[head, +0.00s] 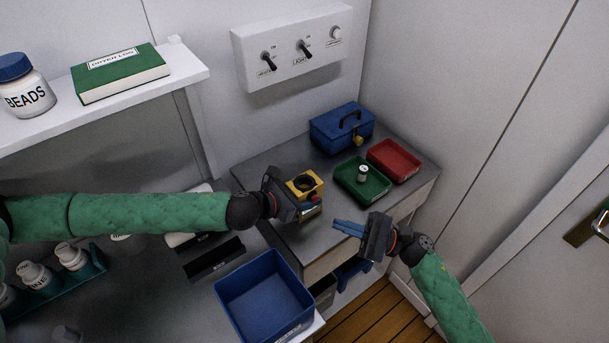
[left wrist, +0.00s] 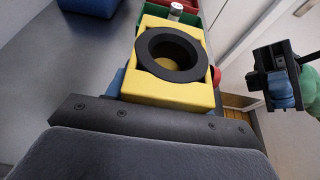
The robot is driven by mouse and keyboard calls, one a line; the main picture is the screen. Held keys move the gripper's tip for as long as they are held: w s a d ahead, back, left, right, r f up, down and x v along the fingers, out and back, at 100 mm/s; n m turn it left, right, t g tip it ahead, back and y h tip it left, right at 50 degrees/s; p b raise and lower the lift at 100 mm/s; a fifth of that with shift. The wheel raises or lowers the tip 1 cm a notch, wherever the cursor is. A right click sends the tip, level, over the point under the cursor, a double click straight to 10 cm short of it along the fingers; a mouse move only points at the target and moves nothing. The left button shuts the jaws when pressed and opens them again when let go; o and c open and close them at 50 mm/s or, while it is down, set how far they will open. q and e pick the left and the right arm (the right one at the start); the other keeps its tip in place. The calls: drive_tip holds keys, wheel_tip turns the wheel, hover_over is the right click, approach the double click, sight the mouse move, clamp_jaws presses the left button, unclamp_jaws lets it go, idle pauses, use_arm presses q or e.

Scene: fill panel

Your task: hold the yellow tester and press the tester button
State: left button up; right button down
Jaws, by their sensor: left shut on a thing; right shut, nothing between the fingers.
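The yellow tester (head: 297,187) is a yellow block with a black ring on top. My left gripper (head: 302,204) is shut on it, reaching in from the left over the grey counter. In the left wrist view the tester (left wrist: 150,88) sits between blue fingers, its ring facing the camera. A red button (head: 314,198) shows on the tester's right side, and a bit of red shows in the left wrist view (left wrist: 216,77). My right gripper (head: 336,226) is shut and empty, apart from the tester at its lower right, blue fingers pointing left toward it.
A green tray (head: 348,187) holding a small jar (head: 362,173), a red tray (head: 394,160) and a blue box (head: 342,128) stand behind on the counter. A blue bin (head: 262,295) stands in front. A switch panel (head: 292,46) is on the wall.

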use_arm(q)
drive_tip(key=o, duration=1.2)
